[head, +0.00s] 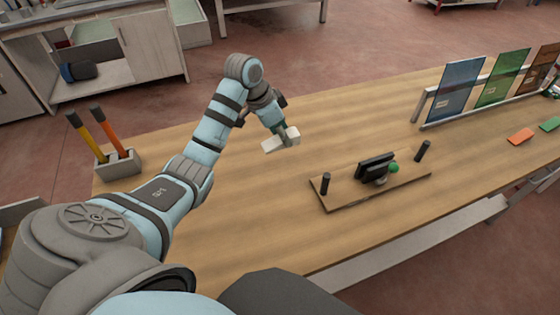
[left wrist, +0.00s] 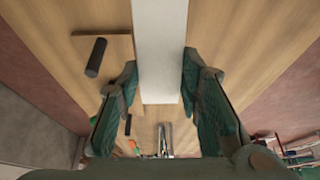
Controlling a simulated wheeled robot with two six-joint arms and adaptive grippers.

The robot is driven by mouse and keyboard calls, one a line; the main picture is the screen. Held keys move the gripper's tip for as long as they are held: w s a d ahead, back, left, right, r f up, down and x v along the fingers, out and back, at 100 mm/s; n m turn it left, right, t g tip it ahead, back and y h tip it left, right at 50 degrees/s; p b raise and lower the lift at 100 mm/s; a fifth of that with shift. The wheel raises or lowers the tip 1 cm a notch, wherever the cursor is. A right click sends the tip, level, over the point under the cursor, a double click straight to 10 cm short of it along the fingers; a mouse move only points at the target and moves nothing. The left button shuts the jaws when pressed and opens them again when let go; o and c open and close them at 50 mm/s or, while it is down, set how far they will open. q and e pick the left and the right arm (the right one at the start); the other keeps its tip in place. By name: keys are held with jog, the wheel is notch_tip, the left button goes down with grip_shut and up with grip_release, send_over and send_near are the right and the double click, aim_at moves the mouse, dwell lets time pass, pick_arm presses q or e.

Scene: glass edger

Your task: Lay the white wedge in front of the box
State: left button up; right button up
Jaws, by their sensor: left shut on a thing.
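The white wedge (head: 283,140) is held in my left gripper (head: 279,131) over the far left-centre part of the bench. In the left wrist view the wedge (left wrist: 161,50) is a long pale bar between the two green fingers of my left gripper (left wrist: 158,82). I cannot tell whether the wedge touches the bench top. A grey box (head: 120,165) stands at the bench's left end, holding tools with yellow and orange handles. It is well to the left of the wedge. My right gripper is not in view.
A wooden board (head: 345,197) with two black posts, a black clamp and a green knob lies right of the wedge. A rack (head: 465,117) with blue, green and brown panes stands at the far right. The bench top (head: 235,215) between box and board is clear.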

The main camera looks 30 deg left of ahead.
pick_arm(q)
jog(key=b, duration=0.2)
send_near(291, 173)
jog(key=x, duration=0.5)
jog(key=shift+w+d+r, duration=0.1)
jog(key=shift+w+d, duration=0.1)
jog(key=shift+f, duration=0.4)
jog(key=shift+a, duration=0.1)
jog(key=shift+f, duration=0.15)
jog(key=o, duration=1.2)
